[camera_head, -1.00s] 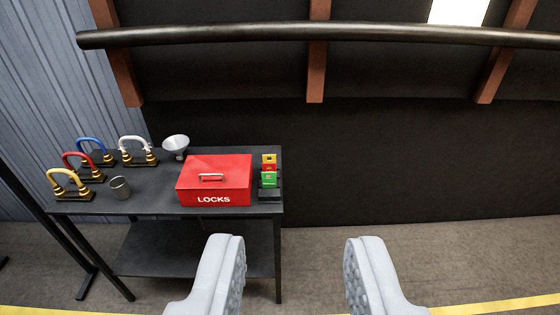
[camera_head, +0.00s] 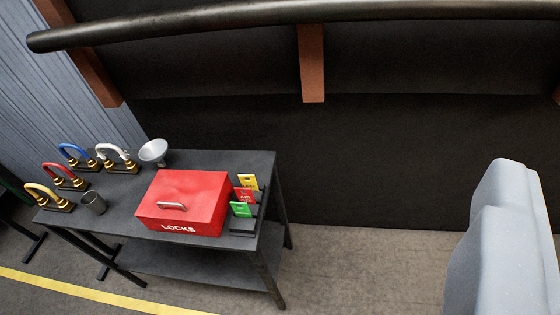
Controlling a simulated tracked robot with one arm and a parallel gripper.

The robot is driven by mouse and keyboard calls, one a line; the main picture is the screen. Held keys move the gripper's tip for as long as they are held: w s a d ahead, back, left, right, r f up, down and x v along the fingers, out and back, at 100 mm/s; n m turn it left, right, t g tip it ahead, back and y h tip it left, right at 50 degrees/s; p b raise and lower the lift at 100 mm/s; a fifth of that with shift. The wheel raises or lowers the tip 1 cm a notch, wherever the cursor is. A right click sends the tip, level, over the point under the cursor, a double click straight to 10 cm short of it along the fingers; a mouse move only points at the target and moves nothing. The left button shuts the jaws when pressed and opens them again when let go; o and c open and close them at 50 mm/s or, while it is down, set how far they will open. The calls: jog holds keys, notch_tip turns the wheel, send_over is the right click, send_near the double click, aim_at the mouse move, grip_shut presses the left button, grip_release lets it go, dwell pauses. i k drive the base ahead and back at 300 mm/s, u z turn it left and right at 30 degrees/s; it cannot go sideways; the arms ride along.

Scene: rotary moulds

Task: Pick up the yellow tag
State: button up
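The yellow tag (camera_head: 248,182) stands upright at the back of a short row of tags on the right side of the dark table. A red tag (camera_head: 246,196) and a green tag (camera_head: 241,210) stand in front of it and hide its lower part. The tags are in a small black holder (camera_head: 242,229). My gripper (camera_head: 508,240) shows as grey finger shapes at the right edge, well to the right of the tags and apart from them. Its spacing is hidden from this angle.
A red LOCKS box (camera_head: 190,195) stands directly left of the tags on the table (camera_head: 125,222). Several coloured padlocks (camera_head: 72,175), a metal cup (camera_head: 93,203) and a funnel (camera_head: 153,151) stand further left. A dark pipe (camera_head: 280,15) crosses above. Floor right of the table is clear.

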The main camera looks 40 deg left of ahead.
aim_at(252, 184)
jog(key=u, duration=0.3)
jog(key=i, duration=1.1)
jog(key=u, duration=0.6)
